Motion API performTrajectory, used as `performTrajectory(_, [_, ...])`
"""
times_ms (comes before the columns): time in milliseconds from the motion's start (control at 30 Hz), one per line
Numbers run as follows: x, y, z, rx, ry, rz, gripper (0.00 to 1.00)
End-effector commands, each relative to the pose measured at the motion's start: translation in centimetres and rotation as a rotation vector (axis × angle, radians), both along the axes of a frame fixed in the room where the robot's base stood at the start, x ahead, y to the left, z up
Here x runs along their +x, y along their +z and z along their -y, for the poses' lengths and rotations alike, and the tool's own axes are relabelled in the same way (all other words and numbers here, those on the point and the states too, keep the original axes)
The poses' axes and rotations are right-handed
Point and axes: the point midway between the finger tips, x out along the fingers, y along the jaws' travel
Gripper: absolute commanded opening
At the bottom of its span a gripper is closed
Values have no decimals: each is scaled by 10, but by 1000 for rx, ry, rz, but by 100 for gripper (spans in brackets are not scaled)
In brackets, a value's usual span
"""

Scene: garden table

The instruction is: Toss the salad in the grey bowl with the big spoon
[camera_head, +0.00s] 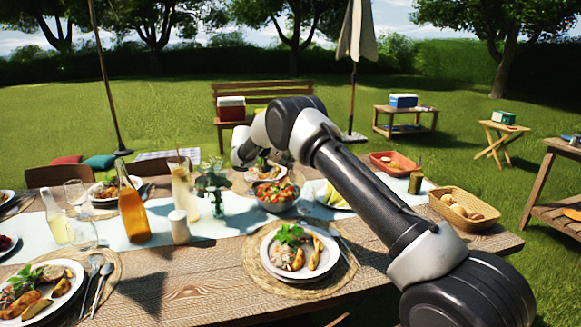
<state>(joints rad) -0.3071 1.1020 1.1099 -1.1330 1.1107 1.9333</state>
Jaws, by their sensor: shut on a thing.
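The grey bowl (277,207) stands on the light runner near the middle of the table, filled with a red and green salad (275,190). My arm reaches from the lower right to above the far side of the bowl and bends down there. My gripper (283,158) shows only as a small dark part behind my arm, above and beyond the bowl. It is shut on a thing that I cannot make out. I cannot clearly see the big spoon, nor whether anything touches the salad.
A plate of food (297,275) stands in front of the bowl, another (252,178) behind it. A small vase (216,190), a white shaker (179,228) and an orange bottle (132,212) stand to the left. A bread basket (462,222) and a red tray (394,172) are to the right.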

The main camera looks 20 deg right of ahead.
Motion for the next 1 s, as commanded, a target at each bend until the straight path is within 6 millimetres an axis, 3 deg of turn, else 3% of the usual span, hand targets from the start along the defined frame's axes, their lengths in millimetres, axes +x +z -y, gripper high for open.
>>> performTrajectory(200, [16, 5, -24, 2, 0, 1, 0])
performTrajectory(367, [15, 3, -44, 0, 1, 0, 0])
performTrajectory(500, [3, -4, -56, -1, 2, -2, 0])
performTrajectory(667, [-18, -6, -57, -1, 1, -3, 0])
performTrajectory(1000, [-51, 6, -29, -1, -2, -1, 0])
